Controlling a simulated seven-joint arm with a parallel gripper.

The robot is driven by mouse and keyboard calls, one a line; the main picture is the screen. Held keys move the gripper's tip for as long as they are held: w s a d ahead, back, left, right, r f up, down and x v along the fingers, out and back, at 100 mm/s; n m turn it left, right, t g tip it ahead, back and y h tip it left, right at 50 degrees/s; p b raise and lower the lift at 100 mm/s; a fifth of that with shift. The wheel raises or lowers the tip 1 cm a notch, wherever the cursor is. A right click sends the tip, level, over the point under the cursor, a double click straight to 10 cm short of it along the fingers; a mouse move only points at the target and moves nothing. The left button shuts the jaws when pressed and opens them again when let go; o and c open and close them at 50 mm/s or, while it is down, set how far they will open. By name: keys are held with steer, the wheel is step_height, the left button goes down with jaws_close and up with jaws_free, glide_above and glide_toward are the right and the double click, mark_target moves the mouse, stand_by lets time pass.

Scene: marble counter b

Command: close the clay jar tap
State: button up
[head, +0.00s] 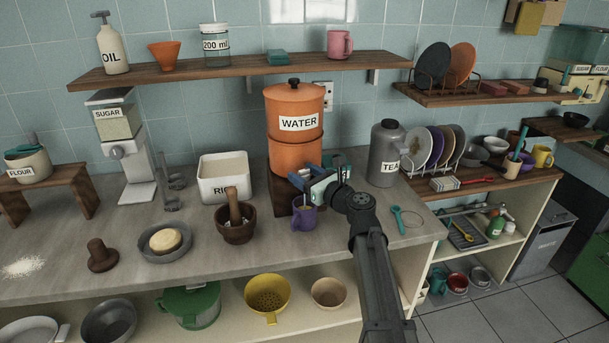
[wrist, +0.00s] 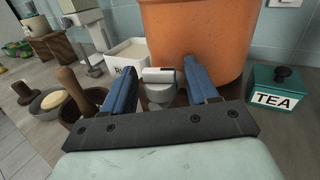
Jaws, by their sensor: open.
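The orange clay jar (head: 296,112), labelled WATER, stands on a dark wooden stand at the back of the counter. Its lower wall also fills the upper middle of the wrist view (wrist: 205,35). A pale grey tap (wrist: 160,84) with a bar-shaped handle is at the jar's front, between my blue fingers. My gripper (wrist: 160,70) is open around the tap, and I cannot tell whether either finger touches it. In the head view my gripper (head: 311,177) is at the jar's lower front right and hides the tap. A purple mug (head: 304,217) stands below it.
A white rice bin (head: 225,187) and a mortar with pestle (head: 236,236) stand to the left. A teal TEA box (wrist: 279,93) is right of the jar. A grey tea canister (head: 385,155) stands further right. Front counter right of the mortar is mostly clear.

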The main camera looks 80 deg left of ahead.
steer(key=shift+c, duration=0.4)
steer(key=c, duration=0.8)
steer(key=shift+s+m+t+y, duration=0.15)
steer(key=shift+m+t+y, duration=0.3)
steer(key=shift+t, duration=0.25)
steer(key=shift+m+t+y, duration=0.45)
steer(key=shift+m+t, duration=0.7)
steer(key=shift+t, duration=0.65)
steer(key=o, duration=0.9)
